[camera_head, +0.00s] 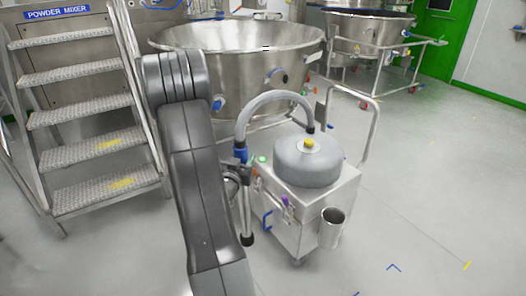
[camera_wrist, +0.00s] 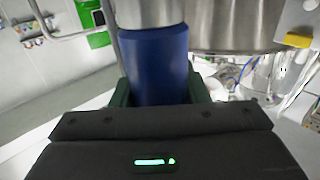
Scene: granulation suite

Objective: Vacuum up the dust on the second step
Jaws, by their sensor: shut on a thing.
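The metal steps stand at the left of the head view. Yellow dust lies on the second step from the bottom (camera_head: 108,144), and more yellow dust lies on the bottom step (camera_head: 122,183). The vacuum (camera_head: 310,160) is a grey-domed tank on a steel cart, right of my arm. Its grey hose (camera_head: 270,97) arches to a wand with a blue grip (camera_head: 241,155) and a black nozzle (camera_head: 247,239) low beside the cart. My gripper (camera_wrist: 158,92) is shut on the blue grip, which stands between its dark green fingers in the wrist view. My arm hides part of the scene in the head view.
A large steel bowl (camera_head: 235,60) stands behind the vacuum, and another bowl on a wheeled frame (camera_head: 365,35) is at the back. A steel cup (camera_head: 332,228) hangs on the cart's front. The floor at right (camera_head: 440,170) is open.

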